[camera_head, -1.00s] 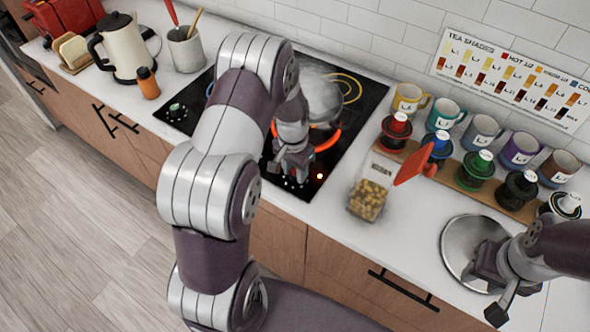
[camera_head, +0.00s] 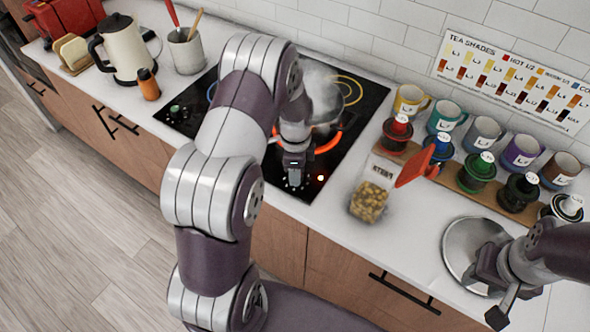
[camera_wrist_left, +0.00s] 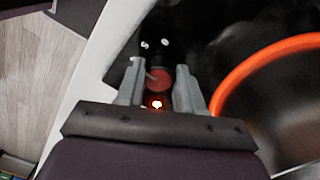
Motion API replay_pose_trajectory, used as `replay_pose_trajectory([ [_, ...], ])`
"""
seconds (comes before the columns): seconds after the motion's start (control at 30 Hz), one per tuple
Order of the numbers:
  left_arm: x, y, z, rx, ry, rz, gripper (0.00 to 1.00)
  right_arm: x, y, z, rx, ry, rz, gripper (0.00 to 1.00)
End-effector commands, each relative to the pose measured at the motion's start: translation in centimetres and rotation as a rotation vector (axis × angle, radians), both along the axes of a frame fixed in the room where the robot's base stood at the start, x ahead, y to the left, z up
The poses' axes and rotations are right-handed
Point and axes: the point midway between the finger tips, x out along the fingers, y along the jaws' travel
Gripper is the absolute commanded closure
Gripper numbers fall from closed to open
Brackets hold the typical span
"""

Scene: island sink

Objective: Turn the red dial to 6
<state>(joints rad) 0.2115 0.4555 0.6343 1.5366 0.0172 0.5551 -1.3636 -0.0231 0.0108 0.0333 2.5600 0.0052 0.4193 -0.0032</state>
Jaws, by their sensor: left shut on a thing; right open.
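The red dial (camera_wrist_left: 160,77) sits on the front of the black cooktop, between the fingers of my left gripper (camera_wrist_left: 161,86) in the left wrist view. In the head view the left gripper (camera_head: 295,178) is lowered onto the cooktop's front edge and hides the dial. It is shut on the dial. A few white marks show beyond the dial, too small to read. My right gripper (camera_head: 497,285) is open and empty, over the round metal plate (camera_head: 456,246) at the right.
A glowing orange burner ring (camera_wrist_left: 262,62) and a steaming pot (camera_head: 322,100) are close behind the left gripper. A small lit indicator (camera_head: 321,178) is beside it. A green dial (camera_head: 174,109) is at the cooktop's left. A jar (camera_head: 371,195) stands on the counter to the right.

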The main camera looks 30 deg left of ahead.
Motion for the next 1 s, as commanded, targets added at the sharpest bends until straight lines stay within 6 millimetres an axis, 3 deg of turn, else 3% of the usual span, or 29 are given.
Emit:
replay_pose_trajectory([
  [1.0,0.4,-0.1,0.3,0.004,-0.006,-0.920,0.94,0.0,0.0,1.6,0.000,0.000,0.000,0.57],
])
